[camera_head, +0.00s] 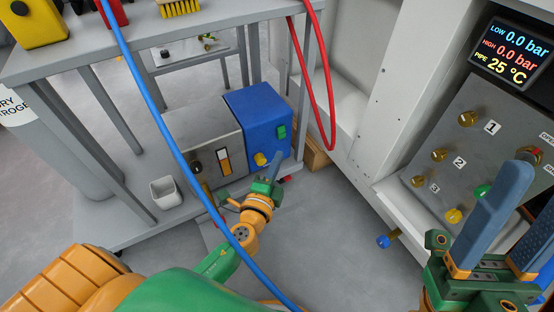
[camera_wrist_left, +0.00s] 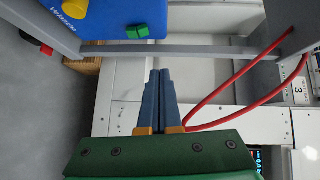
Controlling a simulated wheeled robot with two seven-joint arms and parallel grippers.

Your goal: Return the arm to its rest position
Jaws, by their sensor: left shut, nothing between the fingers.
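My left arm reaches forward from the lower left in the head view. Its gripper (camera_head: 276,160) points toward the blue box (camera_head: 248,104) on the cart's lower shelf. In the left wrist view the two blue fingers (camera_wrist_left: 161,72) are together with nothing between them. There the blue box (camera_wrist_left: 110,16) is at the upper left, apart from the fingers in the picture. My right gripper (camera_head: 534,178) is at the right edge of the head view, before the control panel. Its blue fingers stand apart, and one is partly cut off by the frame.
The grey cart (camera_head: 262,46) has posts around its lower shelf. A grey box (camera_head: 204,145) and white cup (camera_head: 165,192) stand there. A blue hose (camera_head: 152,95) crosses before my left arm. A red hose (camera_head: 329,100) hangs near the panel (camera_head: 450,140) with knobs and display.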

